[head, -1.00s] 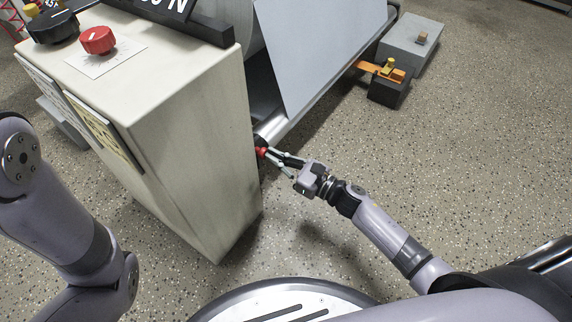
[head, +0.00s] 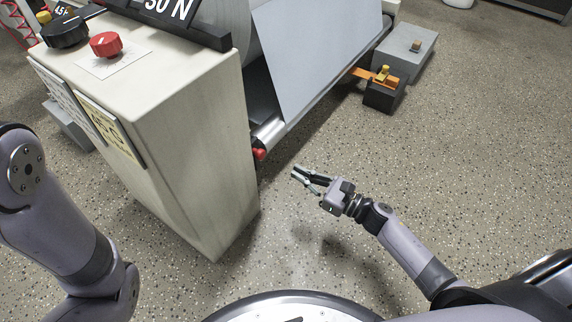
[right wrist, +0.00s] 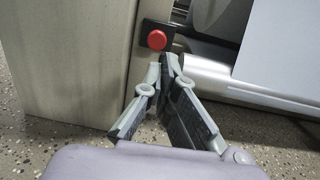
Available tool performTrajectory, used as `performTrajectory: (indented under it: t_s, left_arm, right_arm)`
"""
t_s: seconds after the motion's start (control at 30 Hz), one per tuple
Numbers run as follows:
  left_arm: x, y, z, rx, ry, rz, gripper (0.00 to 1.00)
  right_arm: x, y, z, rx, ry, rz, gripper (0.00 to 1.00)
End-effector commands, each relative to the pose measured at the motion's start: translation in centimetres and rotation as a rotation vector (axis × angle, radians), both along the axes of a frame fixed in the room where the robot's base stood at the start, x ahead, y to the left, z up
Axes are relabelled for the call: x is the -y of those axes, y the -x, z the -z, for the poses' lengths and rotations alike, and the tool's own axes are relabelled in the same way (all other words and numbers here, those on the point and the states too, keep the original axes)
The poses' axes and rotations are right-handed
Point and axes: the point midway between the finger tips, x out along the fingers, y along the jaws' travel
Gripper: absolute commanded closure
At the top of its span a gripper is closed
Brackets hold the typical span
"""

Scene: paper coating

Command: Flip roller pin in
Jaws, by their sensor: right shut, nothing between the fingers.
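The red roller pin (head: 259,154) sits low on the right side of the pale machine cabinet, beside the near end of the metal roller (head: 269,131). In the right wrist view the pin (right wrist: 157,39) is a round red knob on a dark plate, just beyond my fingertips. My right gripper (head: 297,173) is to the right of the pin, apart from it, above the floor. Its fingertips (right wrist: 168,60) are together with nothing between them. My left arm shows at the left edge, but its gripper is out of view.
The tall cabinet (head: 190,150) stands left of my right gripper, with a red knob (head: 105,44) on top. A grey sheet (head: 318,55) hangs above the roller. An orange bracket (head: 362,74) and dark block (head: 384,95) are at the far end. The speckled floor (head: 460,150) to the right is clear.

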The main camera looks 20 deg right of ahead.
Motion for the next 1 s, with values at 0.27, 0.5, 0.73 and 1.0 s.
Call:
performTrajectory:
  t_s: [0.27,0.5,0.73,1.0]
  left_arm:
    - [0.0,0.1,-1.9,0.008,0.0,-0.001,0.6]
    - [0.0,0.1,-1.9,0.007,0.0,-0.001,0.6]
    - [0.0,0.1,-1.9,0.005,0.001,0.0,0.6]
    - [-0.1,-0.3,-2.0,-0.008,0.006,0.004,0.6]
  right_arm:
    - [2.6,3.1,0.0,-0.001,-0.001,0.0,1.0]
    - [3.0,3.7,0.2,0.0,0.0,-0.001,1.0]
    - [3.0,3.6,0.3,0.0,0.0,-0.001,1.0]
    - [3.0,3.6,-0.2,0.0,0.0,-0.001,1.0]
